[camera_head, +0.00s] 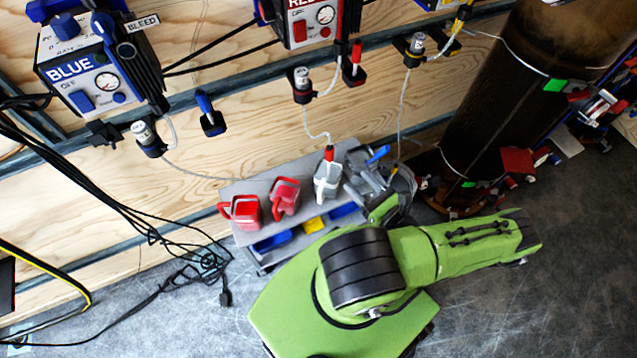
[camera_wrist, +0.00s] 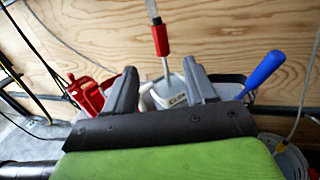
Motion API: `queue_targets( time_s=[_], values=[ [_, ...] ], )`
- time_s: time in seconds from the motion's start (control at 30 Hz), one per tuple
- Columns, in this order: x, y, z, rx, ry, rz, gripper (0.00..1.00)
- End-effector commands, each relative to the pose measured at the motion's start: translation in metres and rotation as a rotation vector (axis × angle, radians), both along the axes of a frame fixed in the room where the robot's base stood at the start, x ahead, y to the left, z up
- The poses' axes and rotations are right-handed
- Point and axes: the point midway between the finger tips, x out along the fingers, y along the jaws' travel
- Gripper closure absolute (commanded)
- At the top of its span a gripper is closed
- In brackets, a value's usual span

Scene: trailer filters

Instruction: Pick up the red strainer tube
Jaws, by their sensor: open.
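The red strainer tube (camera_head: 329,155) stands upright in a white jug (camera_head: 327,180) on the grey bench, with a thin clear line running up from it to the wall. In the wrist view the tube's red sleeve (camera_wrist: 160,40) rises above the jug's rim, and a thin pale stem goes down into the white jug (camera_wrist: 172,95). The tube's lower end is hidden in the jug. My gripper (camera_wrist: 161,75) is open and empty, its two dark fingers pointing toward the tube, with the stem showing between them. In the head view my gripper is partly hidden beside the jug.
Two red jugs (camera_head: 240,211) (camera_head: 285,196) stand left of the white jug. A blue-handled tool (camera_wrist: 265,70) rises close on the right. The plywood wall (camera_wrist: 225,30) is behind, with hoses and valves. A large dark cylinder (camera_head: 505,90) stands at the right.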

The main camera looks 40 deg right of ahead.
Motion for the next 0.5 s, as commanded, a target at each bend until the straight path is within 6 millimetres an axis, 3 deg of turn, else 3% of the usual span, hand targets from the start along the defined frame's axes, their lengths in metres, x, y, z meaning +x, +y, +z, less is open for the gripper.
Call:
queue_targets(
  time_s=[0.3,0.5],
  values=[
    [0.078,0.000,0.000,-0.003,-0.001,0.012,0.44],
    [0.104,-0.001,0.001,-0.004,0.000,0.011,0.44]
  ],
)
